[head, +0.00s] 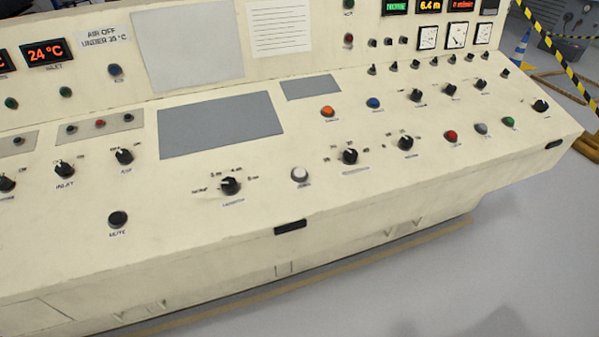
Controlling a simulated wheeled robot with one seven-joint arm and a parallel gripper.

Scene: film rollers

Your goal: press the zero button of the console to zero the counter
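The cream console (180,245) fills most of the head view, with a sloping desk and an upright back panel. A white round button (300,175) sits near the desk's front edge, right of a black rotary selector (230,186); its small label is too blurred to read. Other buttons are orange (328,112), blue (374,103), red (451,136), grey (481,129) and green (509,122). I cannot tell by label which is the zero button. A display (429,6) at the top reads about 6.4 m. My gripper is not in view.
A dark button marked MUTE (118,219) is at the front left. Several black knobs, such as one at the middle (350,156), stand up from the desk. A yellow-and-black barrier (555,55) stands at the right. Grey floor (520,240) in front is clear.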

